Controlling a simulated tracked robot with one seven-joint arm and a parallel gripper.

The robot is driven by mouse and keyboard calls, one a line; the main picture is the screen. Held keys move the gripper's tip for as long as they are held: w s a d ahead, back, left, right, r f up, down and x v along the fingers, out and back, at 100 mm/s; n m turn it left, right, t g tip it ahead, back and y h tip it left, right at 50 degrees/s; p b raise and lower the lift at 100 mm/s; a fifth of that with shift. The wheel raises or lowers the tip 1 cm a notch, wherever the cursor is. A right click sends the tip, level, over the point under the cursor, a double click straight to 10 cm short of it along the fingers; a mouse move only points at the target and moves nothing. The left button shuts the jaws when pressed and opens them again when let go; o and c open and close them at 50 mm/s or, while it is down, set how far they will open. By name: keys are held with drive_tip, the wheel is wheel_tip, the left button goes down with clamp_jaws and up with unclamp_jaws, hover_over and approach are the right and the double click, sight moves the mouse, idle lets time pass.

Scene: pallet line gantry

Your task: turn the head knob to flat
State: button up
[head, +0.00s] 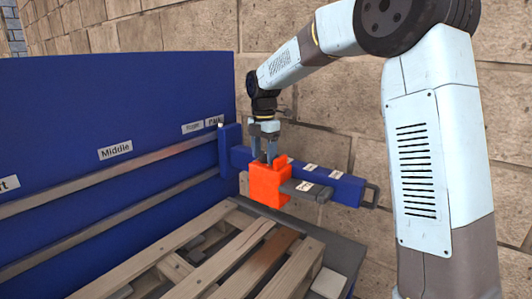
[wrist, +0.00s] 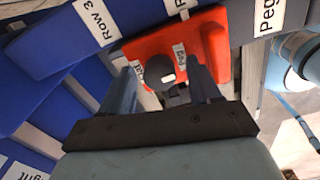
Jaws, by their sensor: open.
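The head is an orange-red block (head: 266,186) on the blue gantry beam, and it also shows in the wrist view (wrist: 205,45). A dark round knob (wrist: 160,72) sits on its face, with small white labels on either side that I cannot read surely. My gripper (head: 265,158) points down at the top of the block. In the wrist view my gripper (wrist: 163,78) is open, with one finger on each side of the knob. I cannot tell whether either finger touches it. The knob is hidden in the head view.
The blue beam (head: 342,188) carries white labels; one reads "Row 3" (wrist: 97,22). A grey bar (head: 312,188) juts out beside the block. A wooden pallet (head: 215,262) lies below. A blue panel (head: 110,115) with rails stands left, and a stone wall (head: 215,40) behind.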

drive_tip(key=c, duration=1)
drive_tip(key=shift+d, duration=0.2)
drive_tip(key=shift+c, duration=0.2)
drive_tip(key=shift+a, duration=0.15)
